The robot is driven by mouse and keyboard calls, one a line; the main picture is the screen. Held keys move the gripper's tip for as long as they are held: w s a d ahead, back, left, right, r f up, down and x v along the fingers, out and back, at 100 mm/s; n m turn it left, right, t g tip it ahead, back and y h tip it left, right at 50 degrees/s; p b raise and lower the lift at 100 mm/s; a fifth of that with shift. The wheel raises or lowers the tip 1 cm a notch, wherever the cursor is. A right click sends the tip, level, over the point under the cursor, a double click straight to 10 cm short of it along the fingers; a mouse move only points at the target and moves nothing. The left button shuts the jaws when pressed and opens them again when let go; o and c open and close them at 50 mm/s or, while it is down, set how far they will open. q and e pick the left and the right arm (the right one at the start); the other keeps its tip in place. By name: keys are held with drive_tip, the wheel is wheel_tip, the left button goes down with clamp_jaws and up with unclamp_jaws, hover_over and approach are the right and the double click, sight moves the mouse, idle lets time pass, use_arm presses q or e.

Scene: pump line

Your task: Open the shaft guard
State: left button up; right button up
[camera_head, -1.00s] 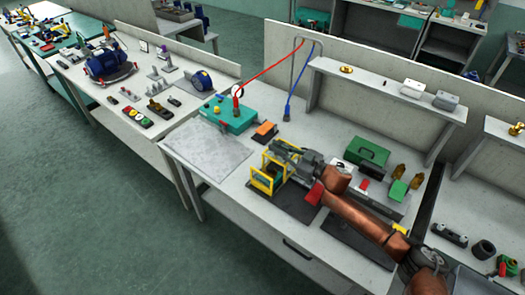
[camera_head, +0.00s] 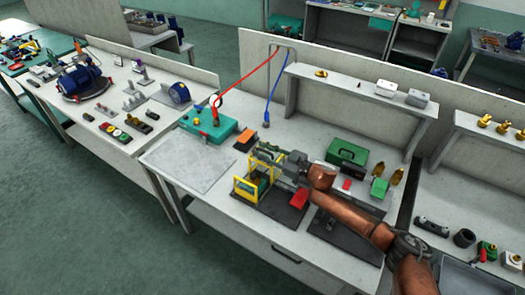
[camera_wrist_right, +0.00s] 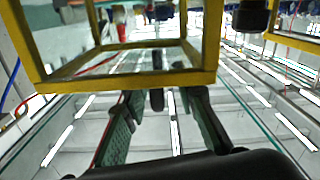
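The shaft guard (camera_head: 237,190) is a yellow frame with clear panels on a dark base plate, on the middle bench in the head view. It fills the top of the right wrist view (camera_wrist_right: 130,78). My right gripper (camera_head: 267,159) is over the guard's upper right side. In the wrist view its two fingers (camera_wrist_right: 160,115) are apart, just below the yellow frame. A dark rounded bar (camera_wrist_right: 157,98) shows between them; I cannot tell whether they touch it. The gripper hides part of the guard, and its opening angle is unclear. My left gripper is not in view.
A green case (camera_head: 347,152) stands behind my right arm. A grey mat (camera_head: 188,162) lies clear at left. A raised shelf (camera_head: 350,88) runs along the back.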

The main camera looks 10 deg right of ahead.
drive_tip(key=shift+s+d, duration=0.1)
drive_tip(key=shift+d, duration=0.05)
drive_tip(key=v, duration=1.1)
drive_tip(key=shift+s+d, duration=0.25)
